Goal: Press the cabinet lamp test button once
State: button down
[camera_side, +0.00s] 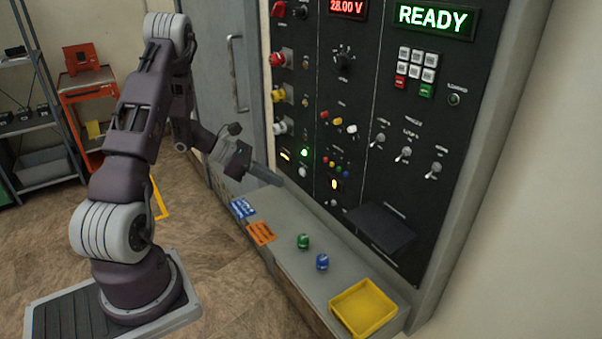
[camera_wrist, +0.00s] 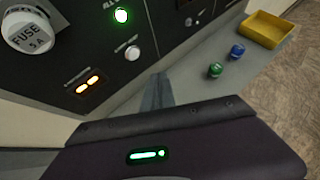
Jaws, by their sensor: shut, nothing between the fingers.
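The dark control cabinet (camera_side: 372,95) fills the right half of the side view. A small round white button (camera_side: 303,172) sits low at its left, below a lit green lamp (camera_side: 304,153). In the wrist view the white button (camera_wrist: 133,53) shows clearly, with a label too blurred to read; I cannot confirm that it is the lamp test button. My gripper (camera_side: 278,181) is shut and empty, with its fingers pointing at the cabinet's lower left. In the wrist view the fingertips (camera_wrist: 158,78) are to the right of the white button and appear apart from it.
On the ledge (camera_side: 290,262) below are a green item (camera_side: 303,241), a blue item (camera_side: 322,262) and a yellow tray (camera_side: 363,308). A dark shelf (camera_side: 380,228) juts from the cabinet.

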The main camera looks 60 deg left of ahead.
jog(key=shift+w, duration=1.95)
dwell(0.5)
jog(key=shift+w, duration=0.4)
jog(key=shift+w, duration=0.35)
dwell(0.6)
jog(key=shift+s, duration=0.8)
jog(key=s, duration=0.5)
